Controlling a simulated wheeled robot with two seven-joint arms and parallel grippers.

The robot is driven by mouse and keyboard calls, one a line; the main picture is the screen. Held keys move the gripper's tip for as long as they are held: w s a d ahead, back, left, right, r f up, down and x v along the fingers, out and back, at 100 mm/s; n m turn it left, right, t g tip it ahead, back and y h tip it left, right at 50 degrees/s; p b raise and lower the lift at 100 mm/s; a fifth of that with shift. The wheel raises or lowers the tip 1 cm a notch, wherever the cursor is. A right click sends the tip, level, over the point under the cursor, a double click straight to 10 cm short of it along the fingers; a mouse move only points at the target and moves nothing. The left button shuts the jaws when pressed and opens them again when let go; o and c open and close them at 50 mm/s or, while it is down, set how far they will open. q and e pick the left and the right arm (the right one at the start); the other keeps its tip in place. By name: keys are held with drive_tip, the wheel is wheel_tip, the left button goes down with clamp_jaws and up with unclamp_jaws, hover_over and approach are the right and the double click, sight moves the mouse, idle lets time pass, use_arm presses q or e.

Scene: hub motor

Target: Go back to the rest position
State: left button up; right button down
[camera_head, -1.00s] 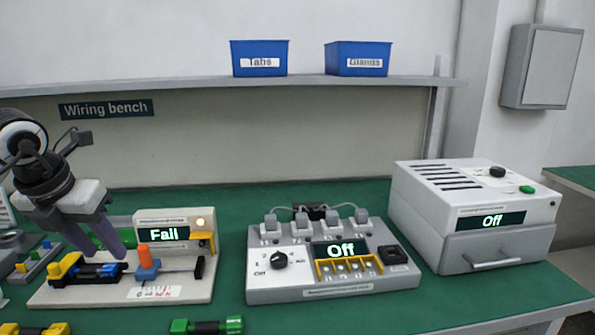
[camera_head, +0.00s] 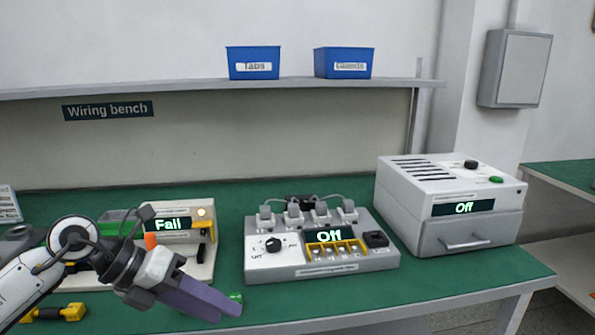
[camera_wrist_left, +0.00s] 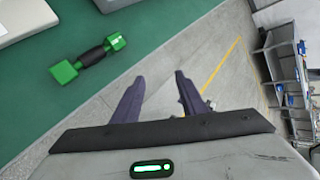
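My left gripper (camera_head: 226,308) is low over the front edge of the bench, pointing right in the head view. In the left wrist view (camera_wrist_left: 158,92) its two fingers stand apart with nothing between them, floor beyond. A green and black motor-like part (camera_wrist_left: 88,58) lies on the bench near the gripper, apart from it; in the head view it is mostly hidden behind the fingers. My left arm partly hides the test fixture (camera_head: 205,268), whose display (camera_head: 168,224) reads "Fail". My right gripper is not in view.
A charger-like unit (camera_head: 290,265) reading "Off" stands mid-bench, with a white drawer box (camera_head: 450,165) reading "Off" to its right. A yellow and black part (camera_head: 60,312) lies front left. Blue bins labelled Tabs (camera_head: 253,52) and Glands (camera_head: 344,55) stand on the shelf.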

use_arm(q)
drive_tip(key=s+d+r+n+t+h+p, duration=0.1)
drive_tip(key=s+d+r+n+t+h, duration=0.15)
drive_tip(key=d+n+h, duration=0.3)
drive_tip(key=s+d+r+n+t+h+p, duration=0.1)
drive_tip(key=s+d+n+t+h, duration=0.1)
drive_tip(key=d+n+t+h, duration=0.3)
drive_tip(key=a+f+n+t+y, duration=0.3)
drive_tip(key=a+f+n+y, duration=0.25)
drive_tip(key=f+n, duration=0.35)
drive_tip(key=a+f+n+t+y, duration=0.35)
drive_tip(key=f+n+y, duration=0.3)
drive_tip(key=n, duration=0.35)
drive_tip(key=s+a+f+n+g+y+p, duration=0.1)
drive_tip(key=s+a+f+n+g+y, duration=0.2)
drive_tip(key=s+f, duration=1.4)
drive_tip(key=s+n+g+y, duration=0.1)
drive_tip(key=n+g, duration=0.3)
drive_tip(key=g, duration=0.1)
drive_tip(key=shift+y, duration=0.35)
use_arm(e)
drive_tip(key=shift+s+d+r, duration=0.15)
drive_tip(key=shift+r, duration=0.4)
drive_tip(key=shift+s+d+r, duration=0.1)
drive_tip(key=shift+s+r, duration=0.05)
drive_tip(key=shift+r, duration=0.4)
use_arm(q)
drive_tip(key=shift+w, duration=0.1)
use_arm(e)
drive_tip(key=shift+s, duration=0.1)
